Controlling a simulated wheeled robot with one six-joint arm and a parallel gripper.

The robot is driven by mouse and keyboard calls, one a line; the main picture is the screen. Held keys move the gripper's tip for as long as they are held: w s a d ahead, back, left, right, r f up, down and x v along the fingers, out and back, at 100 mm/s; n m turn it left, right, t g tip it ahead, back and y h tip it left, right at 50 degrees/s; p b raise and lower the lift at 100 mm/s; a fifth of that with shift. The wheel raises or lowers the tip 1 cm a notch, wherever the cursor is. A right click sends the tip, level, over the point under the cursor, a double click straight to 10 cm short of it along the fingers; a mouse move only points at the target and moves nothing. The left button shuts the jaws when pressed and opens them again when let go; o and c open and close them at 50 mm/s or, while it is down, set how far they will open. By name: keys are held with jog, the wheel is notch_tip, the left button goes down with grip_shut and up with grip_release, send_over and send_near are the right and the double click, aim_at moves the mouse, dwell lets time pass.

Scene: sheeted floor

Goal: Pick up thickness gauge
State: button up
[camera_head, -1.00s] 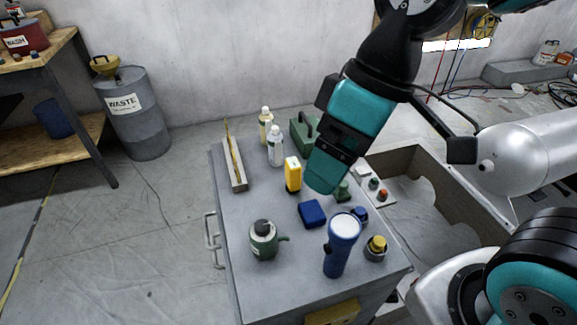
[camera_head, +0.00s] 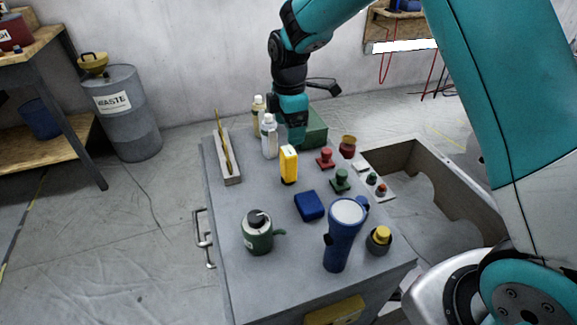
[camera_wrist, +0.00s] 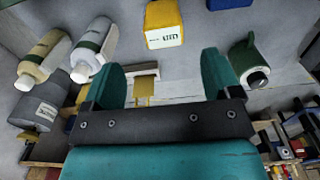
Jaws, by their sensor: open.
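The thickness gauge seems to be the upright yellow handheld device (camera_head: 288,165) near the middle of the grey cabinet top. In the wrist view the yellow device (camera_wrist: 164,25) shows at the top centre, with a white label or display, beyond and above the fingers. My gripper (camera_head: 294,144) is at the back of the cabinet top in the head view, just behind the device and beside the white bottle. In the wrist view my gripper (camera_wrist: 162,72) has its two teal fingers wide apart with nothing held. Its fingertips are hard to make out in the head view.
The white bottle (camera_head: 269,138) and a tan bottle (camera_head: 258,112) stand left of my gripper, a green case (camera_head: 314,128) right. A blue block (camera_head: 309,205), blue flashlight (camera_head: 342,238), green pot (camera_head: 257,234) and grey tray (camera_head: 232,170) share the top. An open bin (camera_head: 440,170) lies right.

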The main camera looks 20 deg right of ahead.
aim_at(289, 150)
notch_tip(289, 150, down, 5)
jog(key=shift+f, duration=0.1)
jog(key=shift+s+a+f, duration=0.1)
jog(key=shift+f, duration=1.2)
jog(key=shift+s+a+f, duration=0.1)
jog(key=shift+f, duration=1.2)
jog(key=c, duration=1.2)
jog(key=shift+o, duration=0.2)
jog(key=shift+r, duration=0.1)
